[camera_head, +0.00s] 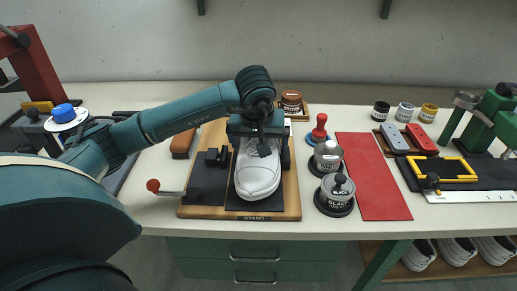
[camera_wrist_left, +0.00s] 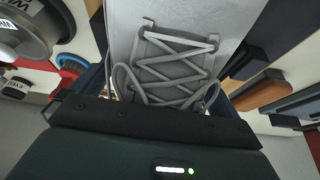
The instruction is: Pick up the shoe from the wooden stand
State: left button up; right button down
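The white lace-up shoe (camera_head: 258,176) stands toe forward on the dark pad of the wooden stand (camera_head: 291,196), marked "STAND" on its front edge. My left gripper (camera_head: 260,150) is over the shoe from above, with a finger on either side of it. In the left wrist view the shoe's grey laces (camera_wrist_left: 172,68) fill the middle, close to the gripper body. Whether the fingers press on the shoe's sides or stand just clear is hidden. The shoe's heel is covered by my arm. My right gripper is not in view.
A crank handle (camera_head: 153,186) sticks out left of the stand. A brown jar (camera_head: 291,101) stands behind. White shoes (camera_head: 458,251) lie on a low shelf.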

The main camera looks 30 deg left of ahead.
pick_arm(q)
jog(key=c, duration=1)
